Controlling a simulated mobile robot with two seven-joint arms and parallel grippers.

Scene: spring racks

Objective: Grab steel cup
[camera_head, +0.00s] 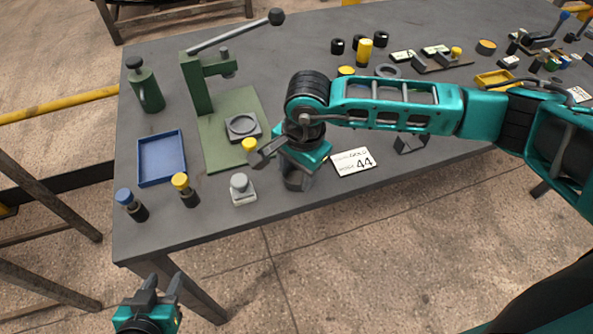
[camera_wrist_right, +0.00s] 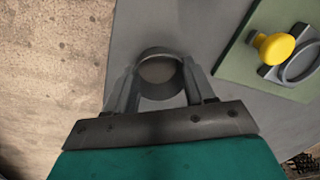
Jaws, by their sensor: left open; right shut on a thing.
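The steel cup (camera_head: 297,180) is a grey, round, open-topped vessel near the front edge of the table, below my right gripper. In the right wrist view the cup (camera_wrist_right: 160,98) sits between the two fingers, which are shut on it. My right gripper (camera_head: 283,165) points down from above, and its body hides part of the cup in the head view. I cannot tell whether the cup's base touches the table. My left gripper (camera_head: 162,285) is open and empty, in front of the table's front left edge.
On the grey table (camera_head: 290,75), a green press (camera_head: 198,85) stands left of the cup. A blue tray (camera_head: 162,157), a small grey block with a knob (camera_head: 242,188) and yellow-topped (camera_head: 181,188) and blue-topped (camera_head: 128,202) pieces lie left. A "44" card (camera_head: 354,162) lies right.

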